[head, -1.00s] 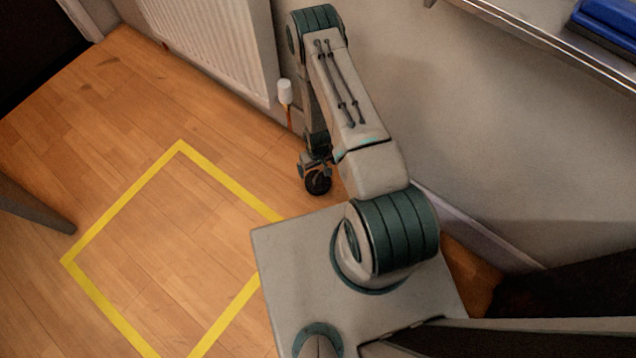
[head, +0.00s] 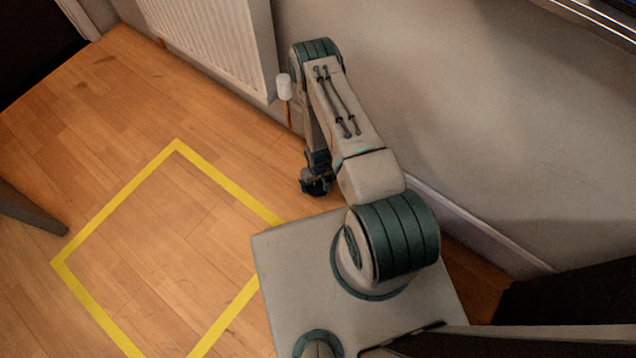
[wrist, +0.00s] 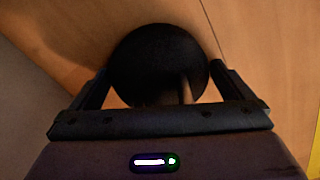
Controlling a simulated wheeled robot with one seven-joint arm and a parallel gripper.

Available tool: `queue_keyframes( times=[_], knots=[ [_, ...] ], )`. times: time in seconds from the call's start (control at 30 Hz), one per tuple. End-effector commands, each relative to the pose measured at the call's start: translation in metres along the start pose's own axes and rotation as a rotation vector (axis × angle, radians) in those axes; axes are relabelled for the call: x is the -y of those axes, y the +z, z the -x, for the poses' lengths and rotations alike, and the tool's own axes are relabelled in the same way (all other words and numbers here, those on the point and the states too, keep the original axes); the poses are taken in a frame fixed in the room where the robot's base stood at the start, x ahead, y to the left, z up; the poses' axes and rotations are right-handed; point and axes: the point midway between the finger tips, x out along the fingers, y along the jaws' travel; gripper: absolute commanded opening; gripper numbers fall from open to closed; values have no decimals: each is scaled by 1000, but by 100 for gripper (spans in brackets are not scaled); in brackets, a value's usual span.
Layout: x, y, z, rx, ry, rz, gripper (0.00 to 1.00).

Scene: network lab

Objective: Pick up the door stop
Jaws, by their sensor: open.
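The door stop is a black, round, dome-like thing (wrist: 155,60) in the wrist view. It lies between the two fingers of my gripper (wrist: 162,84), which are open, one on each side of it. Dark gaps and shadow make it hard to tell whether either finger touches it. In the head view my gripper (head: 316,186) is low over the wooden floor near the wall, and I cannot separate the door stop from the dark gripper there.
A white radiator (head: 205,40) is on the wall at the top, with a white valve (head: 284,88) on a pipe near my arm. A yellow taped square (head: 110,200) marks clear floor at left. A dark leg (head: 32,208) stands at the left edge.

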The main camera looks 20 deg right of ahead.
Motion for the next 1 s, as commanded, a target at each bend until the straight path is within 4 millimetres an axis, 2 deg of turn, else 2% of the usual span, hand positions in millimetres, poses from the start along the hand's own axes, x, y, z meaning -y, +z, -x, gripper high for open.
queue_keyframes(
  times=[0.07, 0.17, 0.3, 0.53, 0.63, 1.0],
  knots=[
    [0, 0, 1, 0, 0, 0, 100],
    [0, 0, 1, 0, 0, 0, 75],
    [0, 0, 1, 0, 0, 0, 36],
    [0, -1, 3, -1, 0, 0, 35],
    [0, -1, 10, -1, 0, 0, 35],
    [0, -1, 75, -2, 0, 0, 35]
  ],
)
